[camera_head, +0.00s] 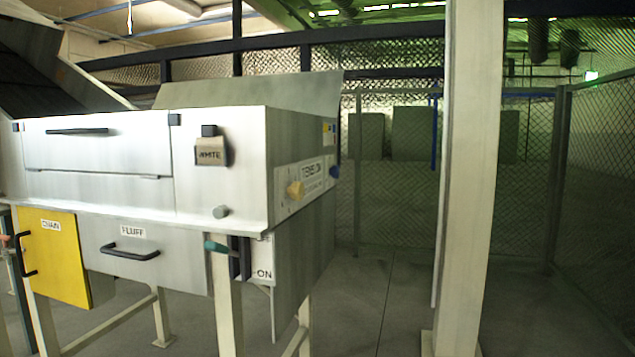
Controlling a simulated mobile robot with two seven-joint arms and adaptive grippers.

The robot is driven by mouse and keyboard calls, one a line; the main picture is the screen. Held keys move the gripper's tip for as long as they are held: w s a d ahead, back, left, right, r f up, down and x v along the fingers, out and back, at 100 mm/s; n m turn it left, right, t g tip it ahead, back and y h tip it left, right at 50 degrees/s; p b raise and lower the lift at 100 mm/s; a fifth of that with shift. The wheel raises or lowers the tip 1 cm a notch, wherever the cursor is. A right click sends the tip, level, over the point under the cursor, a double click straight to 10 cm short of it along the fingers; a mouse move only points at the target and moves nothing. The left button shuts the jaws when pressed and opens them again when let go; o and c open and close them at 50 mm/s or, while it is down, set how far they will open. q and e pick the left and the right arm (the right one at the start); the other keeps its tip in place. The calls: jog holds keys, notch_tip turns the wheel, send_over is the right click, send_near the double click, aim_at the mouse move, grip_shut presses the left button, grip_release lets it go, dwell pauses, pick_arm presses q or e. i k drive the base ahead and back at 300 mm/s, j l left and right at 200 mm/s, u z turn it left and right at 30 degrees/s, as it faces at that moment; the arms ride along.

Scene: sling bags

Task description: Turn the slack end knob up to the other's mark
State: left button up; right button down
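A grey metal machine (95,195) stands at the left. On its right end is a white panel (312,176) lettered TENSION. A yellow knob (295,189) sits at the near end of this panel. A dark blue knob (335,172) sits at the far end, at the machine's back edge. Small marks show around the yellow knob, but they are too small to read. The marks at the blue knob cannot be made out, so I cannot tell which knob is slack. Neither of my grippers is in view.
A pale post (468,180) stands right of the machine, with open floor (385,300) between them. The machine's front has a yellow CHAIN door (55,262), a FLUFF drawer (150,270) and a green-ended lever (217,247). Mesh fencing (600,200) closes the right side.

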aim_at(335, 171)
jog(key=u, duration=0.4)
jog(key=i+l+u, duration=0.15)
jog(key=l+u, duration=0.35)
jog(key=i+l+u, duration=0.1)
jog(key=l+u, duration=0.7)
jog(key=l, duration=0.7)
